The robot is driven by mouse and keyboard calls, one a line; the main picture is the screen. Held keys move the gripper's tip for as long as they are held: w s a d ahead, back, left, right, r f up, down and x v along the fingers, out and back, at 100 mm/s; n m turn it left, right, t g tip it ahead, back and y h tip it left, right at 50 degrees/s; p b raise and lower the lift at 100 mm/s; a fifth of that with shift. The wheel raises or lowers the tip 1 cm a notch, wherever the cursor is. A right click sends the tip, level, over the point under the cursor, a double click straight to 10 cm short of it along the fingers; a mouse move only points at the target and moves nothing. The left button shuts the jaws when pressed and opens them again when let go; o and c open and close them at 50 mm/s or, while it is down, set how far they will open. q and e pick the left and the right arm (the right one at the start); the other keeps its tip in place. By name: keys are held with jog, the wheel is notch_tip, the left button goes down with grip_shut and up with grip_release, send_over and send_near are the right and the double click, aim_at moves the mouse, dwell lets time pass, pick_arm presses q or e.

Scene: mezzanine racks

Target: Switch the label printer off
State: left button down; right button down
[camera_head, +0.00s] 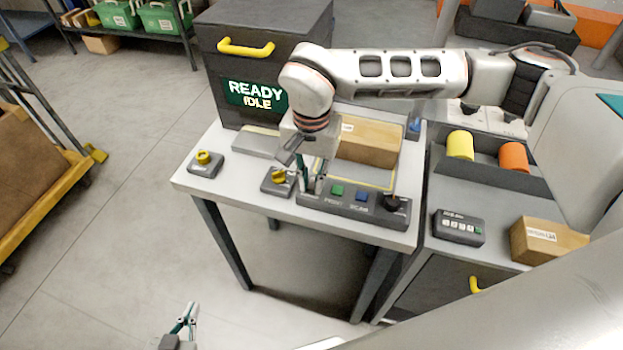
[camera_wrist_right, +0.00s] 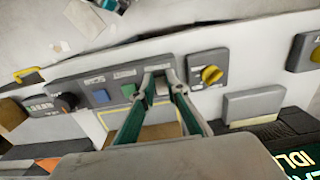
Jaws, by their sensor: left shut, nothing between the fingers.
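The dark grey label printer (camera_head: 262,60) stands at the back left of the white table. Its screen (camera_head: 256,94) reads READY IDLE. A grey control panel (camera_head: 352,204) lies along the table's front edge, with a green button (camera_head: 337,190), a blue button (camera_head: 362,196) and a black knob (camera_head: 396,203). My right gripper (camera_head: 311,184) is over the panel's left end. In the right wrist view its fingers (camera_wrist_right: 161,78) stand slightly apart, with a pale switch-like piece (camera_wrist_right: 162,87) visible between them; contact is unclear. My left gripper (camera_head: 190,312) is shut and empty, low over the floor.
Two grey boxes with yellow knobs, one at the left (camera_head: 204,163) and one beside my right gripper (camera_head: 278,181), sit on the table. A cardboard box (camera_head: 370,142) lies behind the panel.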

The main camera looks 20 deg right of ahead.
jog(key=shift+w+d+g+y, duration=0.2)
jog(key=shift+g+y, duration=0.1)
jog(key=shift+g, duration=0.2)
jog(key=shift+w+d+r+g+y, duration=0.1)
jog(key=shift+w+g+y, duration=0.1)
jog(key=shift+g+y, duration=0.75)
jog(key=c, duration=2.3)
grip_release()
jog(key=v, duration=1.2)
jog(key=shift+w+a, duration=0.15)
jog(key=shift+a, duration=0.1)
